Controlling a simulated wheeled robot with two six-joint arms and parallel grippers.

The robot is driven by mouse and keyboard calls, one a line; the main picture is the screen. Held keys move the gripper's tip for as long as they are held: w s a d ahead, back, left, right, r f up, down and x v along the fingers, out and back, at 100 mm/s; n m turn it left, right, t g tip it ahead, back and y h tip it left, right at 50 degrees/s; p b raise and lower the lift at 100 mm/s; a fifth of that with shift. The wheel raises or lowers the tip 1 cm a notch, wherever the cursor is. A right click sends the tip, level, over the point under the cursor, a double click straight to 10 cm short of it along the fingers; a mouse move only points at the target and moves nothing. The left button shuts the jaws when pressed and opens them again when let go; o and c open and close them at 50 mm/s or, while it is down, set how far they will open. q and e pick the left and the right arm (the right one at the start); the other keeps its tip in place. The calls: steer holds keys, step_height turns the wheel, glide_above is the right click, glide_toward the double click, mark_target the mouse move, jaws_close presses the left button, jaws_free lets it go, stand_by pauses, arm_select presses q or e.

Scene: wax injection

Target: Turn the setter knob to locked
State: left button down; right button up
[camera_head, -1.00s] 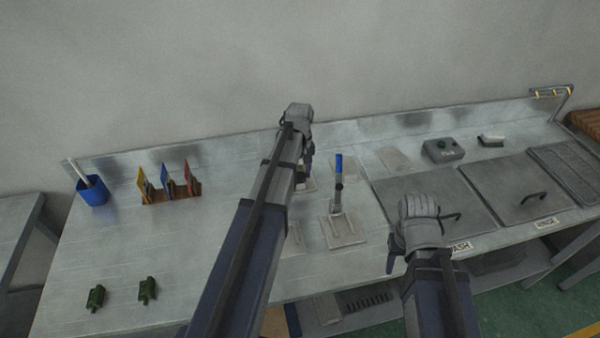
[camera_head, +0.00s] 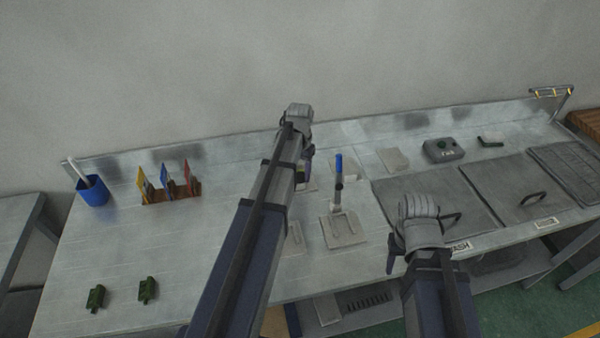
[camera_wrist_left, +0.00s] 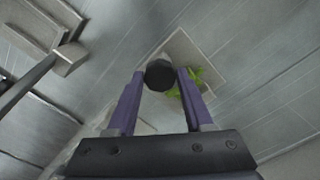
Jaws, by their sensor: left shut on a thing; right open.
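A dark, round-looking setter knob (camera_wrist_left: 160,75) shows in the left wrist view, above a pale square plate (camera_wrist_left: 180,45). A bright green piece (camera_wrist_left: 195,82) lies beside the knob, partly behind the right finger. My left gripper (camera_wrist_left: 162,80) is shut on the knob, with a purple finger on each side. In the head view my left gripper (camera_head: 305,165) is low over the bench behind my own arm, which hides the knob. The knob's locked mark cannot be read. My right gripper (camera_head: 398,262) is open and empty near the bench's front edge.
A stand with a blue-topped upright handle (camera_head: 339,170) is right of my left gripper. A blue cup (camera_head: 93,191), a rack of coloured cards (camera_head: 172,194) and two green parts (camera_head: 147,290) are at left. A grey control box (camera_head: 443,150) and lidded basins (camera_head: 520,190) are at right.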

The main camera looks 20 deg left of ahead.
mark_target(300, 175)
arm_select(q)
steer(key=shift+m, duration=0.6)
steer(key=shift+c, duration=1.4)
jaws_free()
steer(key=shift+r, duration=0.1)
step_height(300, 175, up, 8)
steer(key=p, duration=0.8)
steer(key=shift+f, duration=0.2)
steer(key=shift+f, duration=0.1)
